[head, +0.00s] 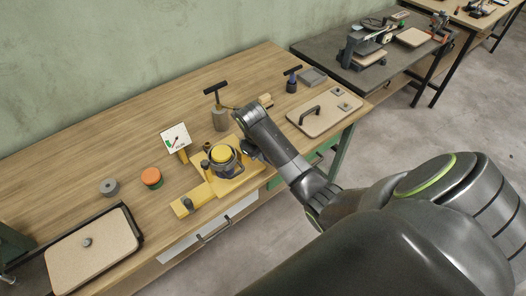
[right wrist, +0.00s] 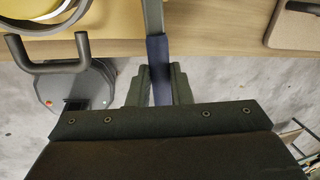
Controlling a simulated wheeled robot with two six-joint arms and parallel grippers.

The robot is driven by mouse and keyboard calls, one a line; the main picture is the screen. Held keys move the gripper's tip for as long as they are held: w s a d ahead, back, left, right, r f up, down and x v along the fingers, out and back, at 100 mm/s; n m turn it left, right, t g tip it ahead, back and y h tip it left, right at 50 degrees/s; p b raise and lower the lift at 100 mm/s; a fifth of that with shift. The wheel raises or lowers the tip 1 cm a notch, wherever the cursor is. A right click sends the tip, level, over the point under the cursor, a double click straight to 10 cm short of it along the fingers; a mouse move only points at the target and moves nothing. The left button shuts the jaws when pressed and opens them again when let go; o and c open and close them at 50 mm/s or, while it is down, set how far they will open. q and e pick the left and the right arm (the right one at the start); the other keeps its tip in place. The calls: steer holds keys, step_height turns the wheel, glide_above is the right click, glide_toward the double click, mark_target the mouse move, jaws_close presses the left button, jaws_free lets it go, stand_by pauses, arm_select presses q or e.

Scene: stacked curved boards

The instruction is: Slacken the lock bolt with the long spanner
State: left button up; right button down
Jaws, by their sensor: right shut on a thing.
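My right gripper (head: 243,147) is at the right side of a yellow fixture (head: 232,184) on the wooden bench. In the right wrist view its fingers (right wrist: 161,85) are shut on the dark blue grip of a grey bar, which I take for the long spanner (right wrist: 157,50). The bar runs up out of that picture, so its head is hidden. The fixture carries a yellow round piece (head: 221,154) inside a dark ring. Small dark bolt-like parts stand at its left; I cannot tell which is the lock bolt. My left gripper is not in view.
A T-handled tool (head: 219,113) stands behind the fixture, and a small sign (head: 175,138) at its left. An orange-topped puck (head: 151,177), a grey ring (head: 109,187) and a tray (head: 90,250) lie left. A board with a handle (head: 323,112) lies right. A drawer handle (head: 213,232) juts out in front.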

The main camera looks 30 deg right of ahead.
steer(key=shift+f, duration=0.6)
steer(key=shift+r, duration=0.1)
steer(key=shift+w+d+n+p, duration=0.1)
steer(key=shift+d+n+p, duration=0.25)
steer(key=shift+n, duration=0.15)
steer(key=shift+d+n, duration=0.3)
steer(key=w+d+n+t+y+b, duration=0.1)
steer(key=w+d+n, duration=0.5)
steer(key=n, duration=0.7)
steer(key=shift+w+t+y, duration=0.4)
steer(key=shift+w+y, duration=0.3)
steer(key=shift+w, duration=0.15)
steer(key=shift+a, duration=0.1)
